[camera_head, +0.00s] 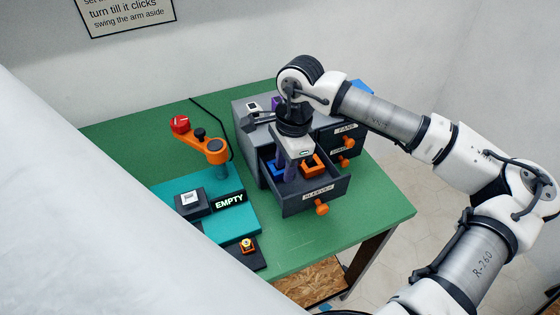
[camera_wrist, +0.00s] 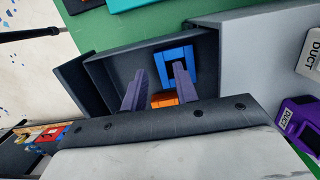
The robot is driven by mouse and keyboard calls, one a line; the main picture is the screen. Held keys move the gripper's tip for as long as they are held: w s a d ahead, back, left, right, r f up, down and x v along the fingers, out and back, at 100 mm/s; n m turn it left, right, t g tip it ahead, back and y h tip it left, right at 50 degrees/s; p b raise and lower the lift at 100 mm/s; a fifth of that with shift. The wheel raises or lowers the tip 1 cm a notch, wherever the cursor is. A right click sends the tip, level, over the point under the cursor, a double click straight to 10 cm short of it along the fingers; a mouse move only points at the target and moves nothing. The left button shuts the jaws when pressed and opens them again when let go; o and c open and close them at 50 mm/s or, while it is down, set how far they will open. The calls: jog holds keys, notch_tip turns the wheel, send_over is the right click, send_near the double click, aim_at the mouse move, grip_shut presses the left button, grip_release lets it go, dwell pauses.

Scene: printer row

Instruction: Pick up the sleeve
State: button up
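An open dark grey drawer (camera_head: 338,189) labelled SLEEVES holds a blue square sleeve (camera_head: 277,168) and an orange square sleeve (camera_head: 313,165). In the wrist view the blue sleeve (camera_wrist: 165,54) lies beyond my fingers, and one finger overlaps it. The orange sleeve (camera_wrist: 160,100) shows low between the fingers, partly hidden by the gripper body. My gripper (camera_wrist: 159,68) has two purple fingers apart with nothing seen held between them. In the head view my gripper (camera_head: 288,178) points down into the drawer. Whether the fingers touch either sleeve I cannot tell.
The grey cabinet (camera_head: 243,114) stands on the green table (camera_head: 385,208), with other drawers to the right. To the left are a teal printer base (camera_head: 228,225) with an EMPTY sign and an orange swing arm (camera_head: 195,142) with a red knob. The drawer's walls surround my fingers.

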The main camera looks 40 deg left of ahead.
jog(key=shift+s+f, duration=0.1)
jog(key=shift+f, duration=0.4)
grip_shut()
jog(key=shift+r, duration=0.1)
notch_tip(320, 180, up, 20)
jog(key=b, duration=0.4)
